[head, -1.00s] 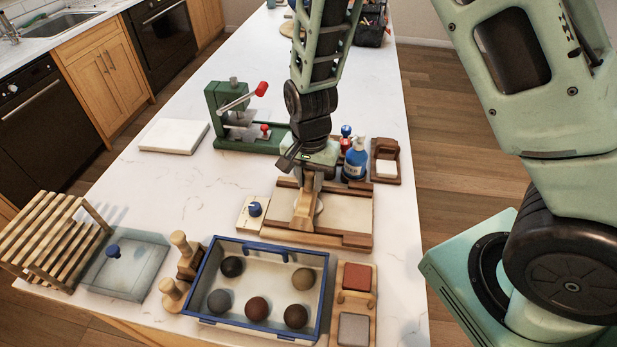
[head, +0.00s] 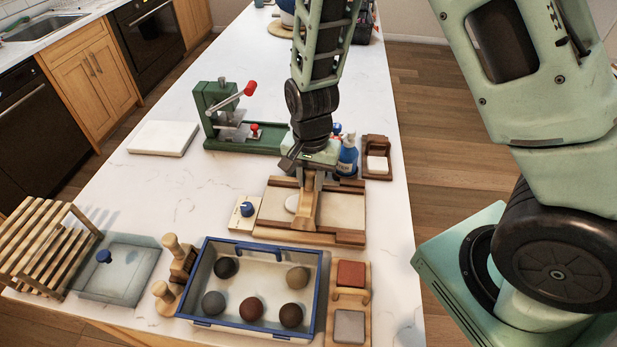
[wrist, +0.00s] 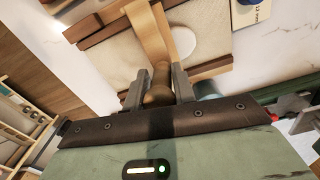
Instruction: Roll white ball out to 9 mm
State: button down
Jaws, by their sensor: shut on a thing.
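My gripper (head: 311,170) is shut on the handle of a pale wooden roller (wrist: 150,32), which also shows in the head view (head: 308,209). The roller lies lengthwise low over the rolling board (head: 342,206), between its dark wooden rails. A white flattened disc of clay (head: 292,203) lies on the board, just left of the roller in the head view. In the wrist view the disc (wrist: 177,41) shows to the roller's right. The roller hides part of it. I cannot tell whether they touch. A thickness box with a blue knob (head: 246,209) stands left of the board; its label seems to read 12 mm.
A blue-rimmed tray (head: 205,262) with several dark and tan balls stands in front of the board. Wooden stamps (head: 171,246), a green press (head: 212,110), a blue bottle (head: 347,158) and a wooden holder (head: 377,160) stand around.

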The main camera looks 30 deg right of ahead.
jog(key=shift+d+f, duration=0.1)
jog(key=shift+s+d, duration=0.1)
jog(key=shift+d, duration=0.05)
jog(key=shift+w+a+f+p, duration=0.15)
jog(key=shift+w+a+p, duration=0.25)
jog(key=shift+a, duration=0.4)
